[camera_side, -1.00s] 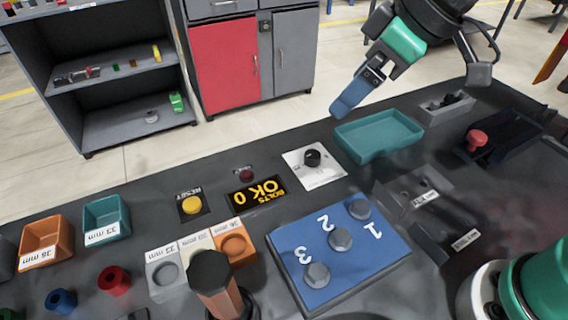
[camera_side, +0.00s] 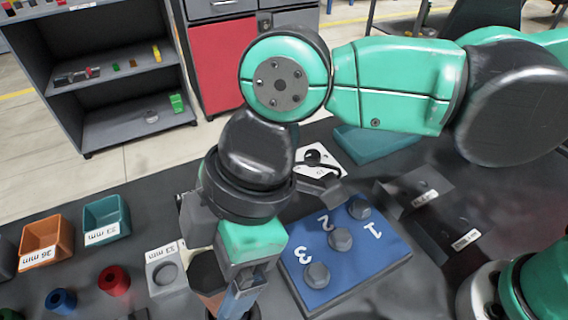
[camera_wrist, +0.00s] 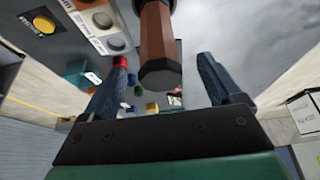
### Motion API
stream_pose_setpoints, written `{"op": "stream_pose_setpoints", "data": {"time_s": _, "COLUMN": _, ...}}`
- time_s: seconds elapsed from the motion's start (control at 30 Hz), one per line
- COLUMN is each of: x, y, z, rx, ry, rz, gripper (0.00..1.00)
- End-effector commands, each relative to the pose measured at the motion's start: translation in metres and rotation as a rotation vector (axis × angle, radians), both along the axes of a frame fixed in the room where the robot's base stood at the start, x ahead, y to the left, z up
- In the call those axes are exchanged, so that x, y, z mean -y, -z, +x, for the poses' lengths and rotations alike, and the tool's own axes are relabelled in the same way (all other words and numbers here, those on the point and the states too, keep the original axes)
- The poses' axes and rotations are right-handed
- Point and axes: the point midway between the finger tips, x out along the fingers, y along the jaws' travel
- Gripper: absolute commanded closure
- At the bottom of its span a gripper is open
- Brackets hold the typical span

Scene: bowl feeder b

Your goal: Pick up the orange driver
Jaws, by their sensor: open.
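The orange driver is a brownish-orange hexagonal handle with a dark end. In the wrist view the driver (camera_wrist: 157,40) runs down between the two blue fingers of my gripper (camera_wrist: 163,68). There is a visible gap on each side of it in that view. My gripper is open and I see no finger closed on the driver.
A blue plate (camera_side: 378,273) with several numbered hex bolts lies right of my gripper. Behind are orange (camera_side: 42,240) and teal (camera_side: 107,218) bins and a teal tray (camera_side: 375,143).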

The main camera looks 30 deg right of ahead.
Motion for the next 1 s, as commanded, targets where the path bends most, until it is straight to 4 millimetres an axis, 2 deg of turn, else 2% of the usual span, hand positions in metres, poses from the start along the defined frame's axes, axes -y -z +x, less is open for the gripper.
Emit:
{"op": "stream_pose_setpoints", "data": {"time_s": 0.3, "x": -0.014, "y": 0.035, "z": 0.0, "rx": 0.001, "ry": 0.0, "rz": 0.002, "gripper": 0.14}}
{"op": "stream_pose_setpoints", "data": {"time_s": 0.63, "x": -0.016, "y": 0.04, "z": 0.0, "rx": 0.001, "ry": 0.001, "rz": 0.002, "gripper": 0.14}}
{"op": "stream_pose_setpoints", "data": {"time_s": 0.67, "x": -0.016, "y": 0.04, "z": 0.0, "rx": 0.001, "ry": 0.001, "rz": 0.002, "gripper": 0.2}}
{"op": "stream_pose_setpoints", "data": {"time_s": 0.93, "x": -0.016, "y": 0.04, "z": 0.0, "rx": 0.001, "ry": 0.001, "rz": 0.002, "gripper": 0.97}}
{"op": "stream_pose_setpoints", "data": {"time_s": 1.0, "x": -0.016, "y": 0.04, "z": 0.0, "rx": 0.001, "ry": 0.001, "rz": 0.002, "gripper": 1.0}}
